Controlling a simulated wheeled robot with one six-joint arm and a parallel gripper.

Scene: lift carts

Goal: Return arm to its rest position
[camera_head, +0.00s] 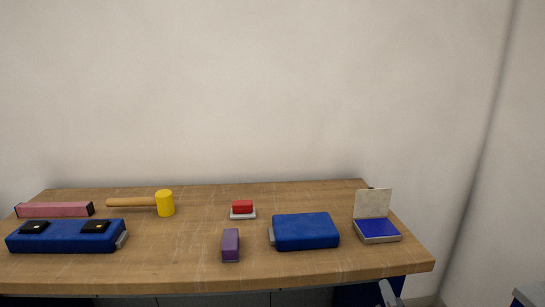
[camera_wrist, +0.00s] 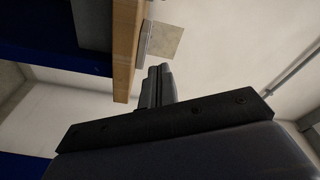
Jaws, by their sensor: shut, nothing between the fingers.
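My gripper (camera_wrist: 159,70) shows in the wrist view with its two grey fingers together and nothing between them. It is beside the wooden edge of the workbench (camera_wrist: 126,50), apart from it as far as I can tell. In the head view a small grey part, probably of my arm, shows at the bottom right, by the bench's front right corner; the rest of the arm is out of that view.
The bench (camera_head: 185,262) holds a blue case (camera_head: 305,232), an open box with a blue pad (camera_head: 377,229), a purple block (camera_head: 230,246), a red-topped block (camera_head: 242,209), a yellow mallet (camera_head: 165,203), a pink bar (camera_head: 55,210) and a long blue case (camera_head: 66,243). A wall stands behind.

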